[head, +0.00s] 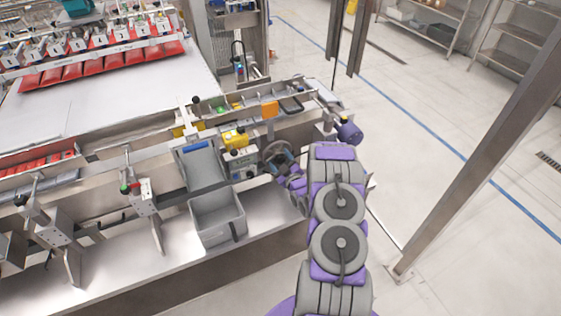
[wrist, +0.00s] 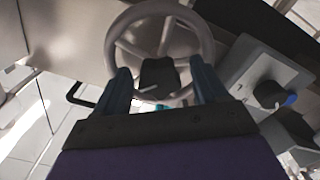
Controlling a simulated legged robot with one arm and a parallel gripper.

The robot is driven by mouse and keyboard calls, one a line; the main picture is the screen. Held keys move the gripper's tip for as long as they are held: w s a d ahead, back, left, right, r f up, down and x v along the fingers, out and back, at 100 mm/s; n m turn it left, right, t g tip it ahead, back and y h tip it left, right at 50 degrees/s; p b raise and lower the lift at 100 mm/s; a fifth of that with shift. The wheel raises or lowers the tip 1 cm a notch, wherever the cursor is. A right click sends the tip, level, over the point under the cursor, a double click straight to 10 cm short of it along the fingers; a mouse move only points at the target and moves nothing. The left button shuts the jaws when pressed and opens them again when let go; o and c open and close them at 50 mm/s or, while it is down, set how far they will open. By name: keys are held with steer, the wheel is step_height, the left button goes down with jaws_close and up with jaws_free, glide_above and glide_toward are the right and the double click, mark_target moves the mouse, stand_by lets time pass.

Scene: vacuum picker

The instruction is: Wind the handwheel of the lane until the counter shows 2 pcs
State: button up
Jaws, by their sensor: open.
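The handwheel (wrist: 206,35) is a grey spoked wheel with a dark hub, filling the top middle of the wrist view. In the head view the handwheel (head: 277,153) sits on the front of the machine, partly hidden by my gripper. My gripper (wrist: 163,86) is open, its two fingers apart at the lower part of the wheel. The dark hub (wrist: 160,74) shows between the fingers. I cannot tell if the fingers touch the wheel. A control box (head: 242,163) stands left of the wheel; no counter reading is legible.
A grey bin (head: 217,218) stands on the lower shelf left of my gripper. A yellow box (head: 235,139) and an orange plate (head: 270,109) are above the wheel. In the wrist view a box with a dark knob (wrist: 270,94) is right of the wheel. A steel post (head: 480,140) rises at right.

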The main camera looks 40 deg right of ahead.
steer(key=shift+c, duration=0.4)
steer(key=c, duration=1)
steer(key=shift+o, duration=0.2)
steer(key=shift+m, duration=0.3)
steer(key=m+p, duration=0.3)
steer(key=m, duration=0.1)
steer(key=shift+r, duration=0.15)
steer(key=shift+d+m+p, duration=0.1)
steer(key=shift+m+p, duration=1)
steer(key=shift+m, duration=1.2)
steer(key=o, duration=1)
steer(key=shift+d, duration=0.1)
